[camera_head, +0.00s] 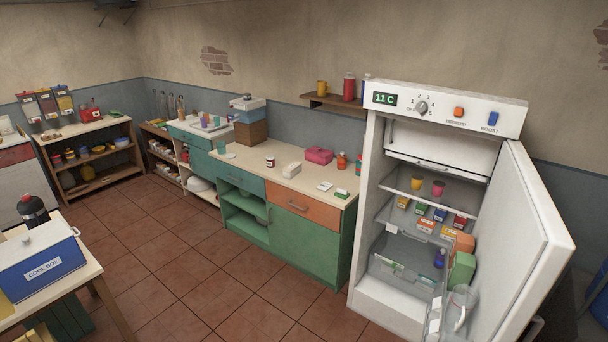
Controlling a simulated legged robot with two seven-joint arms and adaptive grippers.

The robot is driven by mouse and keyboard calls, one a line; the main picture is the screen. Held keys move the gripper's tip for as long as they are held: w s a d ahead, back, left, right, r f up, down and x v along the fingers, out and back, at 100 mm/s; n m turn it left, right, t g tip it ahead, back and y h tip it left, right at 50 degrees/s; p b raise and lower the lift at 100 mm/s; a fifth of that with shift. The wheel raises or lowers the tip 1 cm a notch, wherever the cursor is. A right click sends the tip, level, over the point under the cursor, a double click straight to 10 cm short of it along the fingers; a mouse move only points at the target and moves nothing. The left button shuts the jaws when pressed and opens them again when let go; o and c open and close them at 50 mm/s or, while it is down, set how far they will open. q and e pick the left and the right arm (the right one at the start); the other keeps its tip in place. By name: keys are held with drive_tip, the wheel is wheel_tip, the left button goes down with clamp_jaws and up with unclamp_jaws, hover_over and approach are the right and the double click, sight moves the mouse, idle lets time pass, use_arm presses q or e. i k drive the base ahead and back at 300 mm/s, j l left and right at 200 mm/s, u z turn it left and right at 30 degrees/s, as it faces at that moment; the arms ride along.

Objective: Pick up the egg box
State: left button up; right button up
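No box is clearly readable as the egg box. Neither of my grippers shows in the head view, and nothing is seen touching these things.
The open fridge (398,302) stands at the right, its door (520,235) swung out, with small boxes and cups inside. A table with a blue cool box (42,262) is at the near left. The tiled floor (220,265) between is clear.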

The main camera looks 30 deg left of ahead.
sight(294, 168)
drive_tip(key=i+j+u, duration=0.7)
drive_tip(key=i, duration=0.3)
drive_tip(key=i+j+u, duration=0.2)
drive_tip(key=i+u, duration=0.15)
drive_tip(key=i, duration=0.15)
